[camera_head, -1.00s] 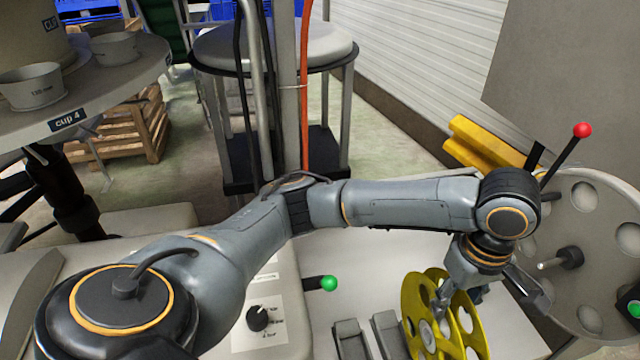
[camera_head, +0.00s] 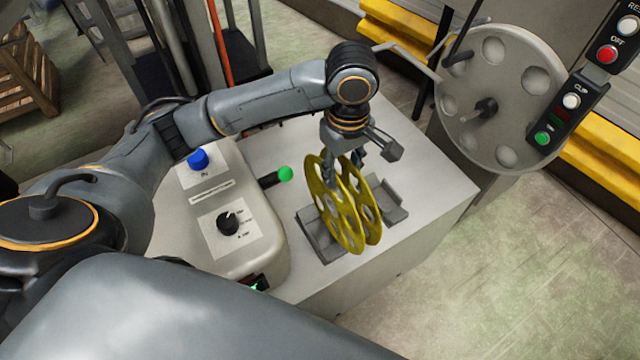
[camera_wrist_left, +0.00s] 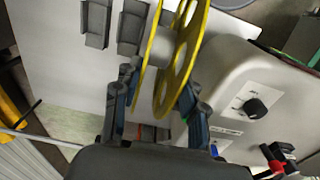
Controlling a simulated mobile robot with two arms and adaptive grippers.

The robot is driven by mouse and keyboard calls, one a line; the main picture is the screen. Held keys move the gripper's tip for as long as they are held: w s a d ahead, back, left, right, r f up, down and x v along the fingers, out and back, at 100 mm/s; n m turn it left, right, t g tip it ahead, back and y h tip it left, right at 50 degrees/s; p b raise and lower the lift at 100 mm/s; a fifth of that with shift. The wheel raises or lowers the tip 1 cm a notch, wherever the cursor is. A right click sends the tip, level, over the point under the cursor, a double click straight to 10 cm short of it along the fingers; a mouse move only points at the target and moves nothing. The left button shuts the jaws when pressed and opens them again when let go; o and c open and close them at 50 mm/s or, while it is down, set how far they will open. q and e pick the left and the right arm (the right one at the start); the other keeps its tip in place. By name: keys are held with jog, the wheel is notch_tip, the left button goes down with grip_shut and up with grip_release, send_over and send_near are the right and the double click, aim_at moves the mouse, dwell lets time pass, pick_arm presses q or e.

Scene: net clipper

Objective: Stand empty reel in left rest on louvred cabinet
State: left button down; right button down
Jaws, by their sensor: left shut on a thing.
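The empty yellow reel (camera_head: 345,220) has two flanges with round holes and stands on edge. My left gripper (camera_head: 345,165) is shut on it from above; the wrist view shows its fingers (camera_wrist_left: 158,95) around the reel (camera_wrist_left: 172,50). Whether the reel touches a rest, I cannot tell. My right gripper is not in view.
A beige control box with a dial (camera_head: 228,222) and a blue button (camera_head: 198,158) stands left of the reel. A green-knobbed lever (camera_head: 285,174) points towards the reel. A large grey disc (camera_head: 500,95) and a button panel (camera_head: 570,105) stand at the right.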

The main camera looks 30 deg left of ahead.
pick_arm(q)
jog(key=a+f+p, duration=0.1)
jog(key=a+f, duration=0.3)
jog(key=f, duration=0.4)
jog(key=shift+a+f, duration=0.3)
jog(key=shift+f, duration=0.1)
jog(key=shift+s, duration=0.1)
jog(key=c, duration=0.8)
grip_release()
jog(key=shift+f, duration=0.1)
jog(key=shift+o, duration=0.2)
notch_tip(320, 180, up, 12)
jog(key=shift+b, duration=0.4)
